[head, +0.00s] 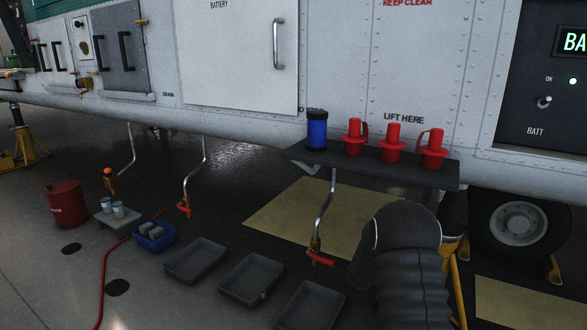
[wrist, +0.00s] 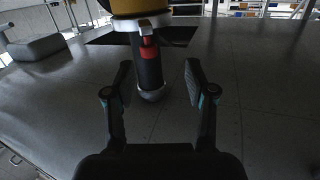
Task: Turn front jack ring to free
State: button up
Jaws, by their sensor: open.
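In the wrist view, a jack's dark post (wrist: 150,72) stands ahead of my gripper (wrist: 158,76), seen between its fingertips. The fingers are spread wide and hold nothing. A pale ring (wrist: 128,24) circles the jack where the post meets its yellow body (wrist: 140,6). A small red piece (wrist: 149,48) sits against the post at the ring. The post's silver rounded end (wrist: 152,95) meets a broad grey surface. In the head view, yellow jack legs (head: 456,298) show in part behind my dark arm, which hides the rest and my gripper.
A shelf (head: 440,177) with a blue canister (head: 317,131) and red plugs (head: 392,143) juts from the white fuselage. Drain pipes (head: 195,172) hang below it. Grey trays (head: 251,279), a blue bin (head: 153,237) and a red bucket (head: 66,205) stand on the floor.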

jog(key=s+a+f+n+g+y, duration=0.1)
jog(key=a+f+n+y, duration=0.3)
jog(key=a+f+y, duration=0.5)
jog(key=s+a+r+n+g+y+p, duration=0.2)
jog(key=s+a+r+g+y, duration=0.3)
jog(key=s+a, duration=0.6)
jog(key=s+a+r+n+p, duration=0.2)
jog(key=s+r+p, duration=0.2)
jog(key=s+r, duration=1.1)
jog(key=s+a+r+n+t+p, duration=0.1)
jog(key=s+a+r+n+p, duration=0.2)
jog(key=s+r, duration=1.3)
jog(key=shift+s+p, duration=0.6)
jog(key=shift+s, duration=0.65)
